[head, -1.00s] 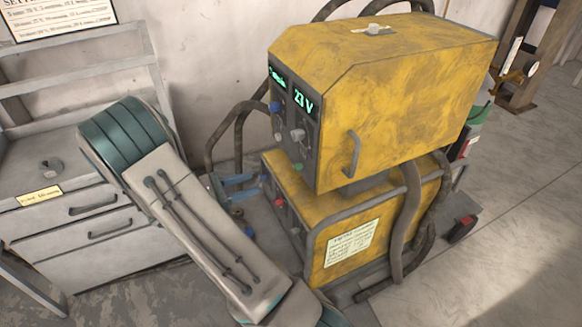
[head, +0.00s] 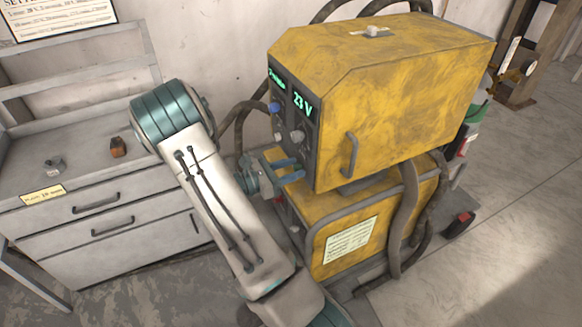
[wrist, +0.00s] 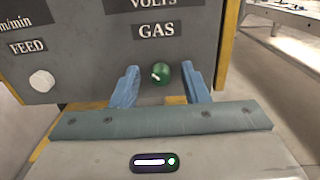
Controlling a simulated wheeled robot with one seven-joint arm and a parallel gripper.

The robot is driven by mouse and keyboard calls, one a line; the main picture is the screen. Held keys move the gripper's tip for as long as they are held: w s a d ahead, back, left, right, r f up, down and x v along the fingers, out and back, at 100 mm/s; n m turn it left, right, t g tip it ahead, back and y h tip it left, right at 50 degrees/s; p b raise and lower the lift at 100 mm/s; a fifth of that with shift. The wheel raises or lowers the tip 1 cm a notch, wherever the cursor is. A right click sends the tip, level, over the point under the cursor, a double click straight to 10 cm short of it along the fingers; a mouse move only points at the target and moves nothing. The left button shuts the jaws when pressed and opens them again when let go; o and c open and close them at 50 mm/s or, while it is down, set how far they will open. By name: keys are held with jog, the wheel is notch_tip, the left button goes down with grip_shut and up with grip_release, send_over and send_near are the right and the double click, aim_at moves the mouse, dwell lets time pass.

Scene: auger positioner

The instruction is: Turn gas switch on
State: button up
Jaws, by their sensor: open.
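The gas switch is a round green knob (wrist: 162,72) with a small white mark on its left side, below the GAS label (wrist: 156,31) in the wrist view. My gripper (wrist: 162,86) is open, with one blue finger on each side of the knob. The fingertips look apart from the knob, with gaps on both sides. In the head view my gripper (head: 287,170) is at the lower front of the upper yellow machine (head: 400,100), and the green knob is hidden there.
A white knob (wrist: 41,80) under the FEED label is left of my gripper. The machine's display (head: 303,103) reads 23 V. A lower yellow unit (head: 375,225) stands beneath, with hoses around it. A grey drawer cabinet (head: 90,215) stands to the left.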

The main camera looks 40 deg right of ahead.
jog(key=shift+d, duration=0.1)
grip_shut()
jog(key=shift+f+m+b, duration=0.1)
jog(key=shift+m+b, duration=0.2)
jog(key=shift+b, duration=0.05)
jog(key=m+b, duration=1.7)
jog(key=b, duration=0.1)
jog(key=shift+s+f+b, duration=0.1)
jog(key=shift+b, duration=0.2)
jog(key=shift+m, duration=0.3)
